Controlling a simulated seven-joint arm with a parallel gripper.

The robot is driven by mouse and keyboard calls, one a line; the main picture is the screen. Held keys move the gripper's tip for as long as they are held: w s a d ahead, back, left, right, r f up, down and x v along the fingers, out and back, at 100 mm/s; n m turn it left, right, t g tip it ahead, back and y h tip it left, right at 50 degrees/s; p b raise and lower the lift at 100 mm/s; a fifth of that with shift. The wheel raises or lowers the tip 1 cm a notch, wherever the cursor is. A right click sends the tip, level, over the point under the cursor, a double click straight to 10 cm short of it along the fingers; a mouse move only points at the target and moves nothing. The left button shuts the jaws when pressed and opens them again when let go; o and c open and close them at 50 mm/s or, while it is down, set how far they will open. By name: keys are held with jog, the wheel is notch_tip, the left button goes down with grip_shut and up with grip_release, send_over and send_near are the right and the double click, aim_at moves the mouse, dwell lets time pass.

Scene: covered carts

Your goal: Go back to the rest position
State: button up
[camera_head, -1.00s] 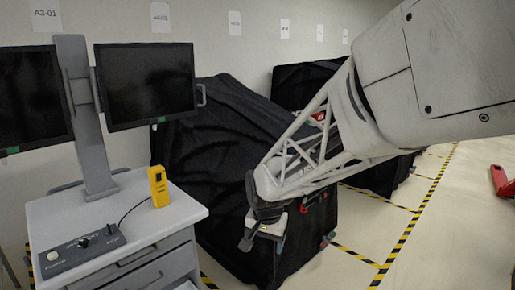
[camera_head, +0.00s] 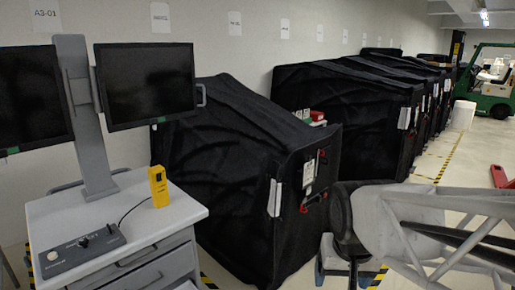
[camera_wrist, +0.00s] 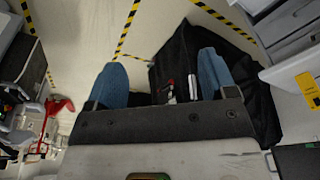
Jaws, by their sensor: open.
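My gripper shows in the wrist view (camera_wrist: 158,85) with its two blue fingers spread apart and nothing between them. In the head view my gripper (camera_head: 340,262) is at the lower right, in front of the floor and beside the nearest covered cart (camera_head: 240,150). The black cover of that cart also shows in the wrist view (camera_wrist: 262,115), beyond and behind the fingers. White and red parts show on the cart's end face. The fingertips are partly hidden in the head view.
A grey workstation (camera_head: 185,212) with two monitors (camera_head: 145,85), a yellow device (camera_head: 158,187) and a control box (camera_head: 80,250) stands at the left. More covered carts (camera_head: 345,110) line the wall. A green forklift (camera_head: 490,85) is far right. Striped floor to the right is open.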

jog(key=s+d, duration=0.2)
jog(key=s, duration=0.4)
jog(key=shift+s+d+n, duration=0.25)
jog(key=shift+s+n, duration=0.05)
jog(key=shift+n, duration=0.1)
dwell(1.7)
